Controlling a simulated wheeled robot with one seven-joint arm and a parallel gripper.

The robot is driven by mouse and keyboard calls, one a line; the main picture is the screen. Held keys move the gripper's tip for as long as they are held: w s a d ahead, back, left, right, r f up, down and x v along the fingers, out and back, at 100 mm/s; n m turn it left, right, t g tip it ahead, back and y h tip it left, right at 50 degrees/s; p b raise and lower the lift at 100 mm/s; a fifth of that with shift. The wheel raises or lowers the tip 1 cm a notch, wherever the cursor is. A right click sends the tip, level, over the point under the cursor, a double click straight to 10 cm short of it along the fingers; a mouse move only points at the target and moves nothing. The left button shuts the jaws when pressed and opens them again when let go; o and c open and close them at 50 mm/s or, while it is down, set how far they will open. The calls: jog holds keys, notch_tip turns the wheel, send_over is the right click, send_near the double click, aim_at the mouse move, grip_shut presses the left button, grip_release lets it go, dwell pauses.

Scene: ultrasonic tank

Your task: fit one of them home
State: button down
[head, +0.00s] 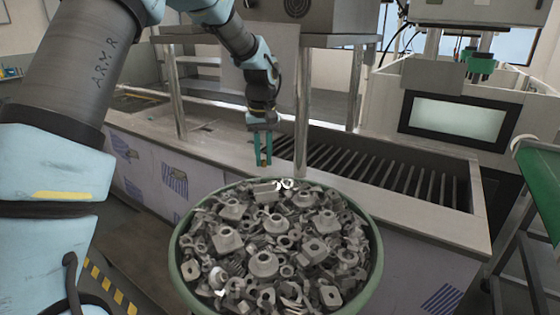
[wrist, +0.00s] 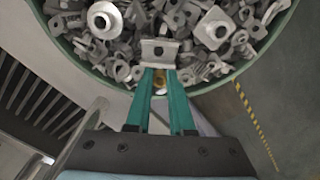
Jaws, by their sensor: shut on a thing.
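My gripper (head: 264,163) is above and behind the far rim of the bin, pointing down. Its two green fingers are closed on a small brass-coloured piece (head: 263,156). In the wrist view the same brass-coloured piece (wrist: 160,84) shows between the fingers, close to their tips (wrist: 161,72); its full shape is hidden. A round green bin (head: 175,262) is heaped with grey metal parts (head: 263,264), mixed flanges, rings and blocks. In the wrist view a grey block with a hole (wrist: 158,52) appears just beyond the fingertips; I cannot tell whether they touch it.
A long counter (head: 455,222) with a slatted, sunken trough (head: 385,170) runs behind the bin. A metal post (head: 301,120) stands close right of my gripper. A machine with a pale screen (head: 457,122) stands at right, with a green conveyor (head: 541,185) beside it.

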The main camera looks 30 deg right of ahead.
jog(key=shift+s+d+f, duration=0.1)
jog(key=shift+s+f, duration=0.05)
jog(key=shift+f, duration=0.15)
notch_tip(320, 180, down, 6)
jog(key=b, duration=0.4)
jog(key=shift+b, duration=0.4)
jog(key=shift+s+r, duration=0.1)
jog(key=shift+s, duration=0.05)
jog(key=shift+f, duration=0.75)
dwell(1.4)
jog(key=c, duration=0.7)
grip_release()
